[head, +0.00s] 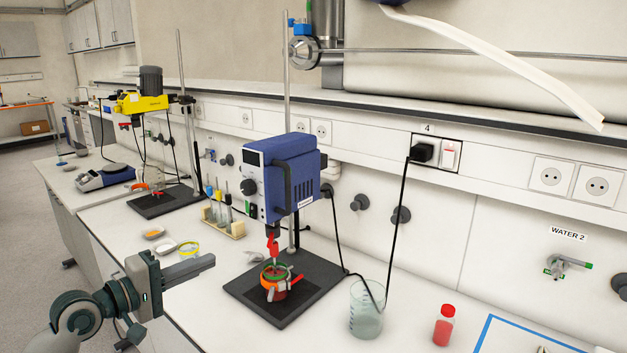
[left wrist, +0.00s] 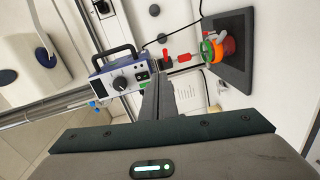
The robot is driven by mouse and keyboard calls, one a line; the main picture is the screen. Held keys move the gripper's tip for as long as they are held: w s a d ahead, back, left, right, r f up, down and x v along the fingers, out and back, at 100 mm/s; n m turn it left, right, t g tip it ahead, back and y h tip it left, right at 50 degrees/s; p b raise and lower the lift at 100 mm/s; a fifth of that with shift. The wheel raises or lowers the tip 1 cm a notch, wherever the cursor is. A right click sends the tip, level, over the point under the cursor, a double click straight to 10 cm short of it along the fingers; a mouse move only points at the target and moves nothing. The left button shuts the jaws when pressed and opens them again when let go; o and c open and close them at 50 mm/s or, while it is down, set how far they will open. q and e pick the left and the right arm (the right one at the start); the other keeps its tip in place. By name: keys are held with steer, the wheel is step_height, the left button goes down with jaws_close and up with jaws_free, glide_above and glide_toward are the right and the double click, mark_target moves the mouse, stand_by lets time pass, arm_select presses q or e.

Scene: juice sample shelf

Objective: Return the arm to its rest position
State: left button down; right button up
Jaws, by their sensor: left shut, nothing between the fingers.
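My left gripper (head: 190,270) comes in from the lower left in the head view and hangs over the white bench (head: 350,262). Its fingers are together with nothing between them, and they point right toward the blue overhead stirrer (head: 290,175). The gripper is apart from the stirrer and from the red vessel (head: 278,289) under it. In the left wrist view the closed fingers (left wrist: 158,100) show in the middle, with the stirrer (left wrist: 125,78) beyond them and the red vessel (left wrist: 228,47) at the upper right. My right gripper is not in view.
The stirrer stands on a black base plate (head: 310,302). A glass beaker (head: 366,310) and a red sample bottle (head: 444,325) stand to its right. A rack of small bottles (head: 223,222) and small dishes (head: 188,248) lie behind my gripper. A yellow stirrer (head: 140,103) stands further back. The aisle floor (head: 25,215) at left is clear.

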arm_select(q)
steer(key=s+d+f+m+g+y, duration=0.25)
steer(key=s+f, duration=0.55)
steer(key=f, duration=0.5)
steer(key=s+d+f+m+g+y, duration=0.2)
steer(key=s+d+f+m, duration=0.2)
steer(key=s+f, duration=0.65)
steer(key=s+a+f+m+g+y, duration=0.25)
steer(key=s+f, duration=0.45)
steer(key=s, duration=0.5)
steer(key=s+a+f+m+g+y, duration=0.1)
steer(key=s+f+m+g+y, duration=0.15)
steer(key=s+f, duration=0.7)
steer(key=s+f+g, duration=0.1)
steer(key=s+f, duration=0.1)
steer(key=f, duration=1.2)
steer(key=s+f+g, duration=0.1)
steer(key=s+f, duration=0.1)
steer(key=f, duration=1.1)
steer(key=s+a+f+y+b, duration=0.1)
steer(key=s+a+f, duration=0.2)
steer(key=s+f, duration=1.4)
steer(key=shift+s+a+f+g, duration=0.2)
steer(key=shift+s+f+g, duration=0.05)
steer(key=shift+f+g, duration=0.15)
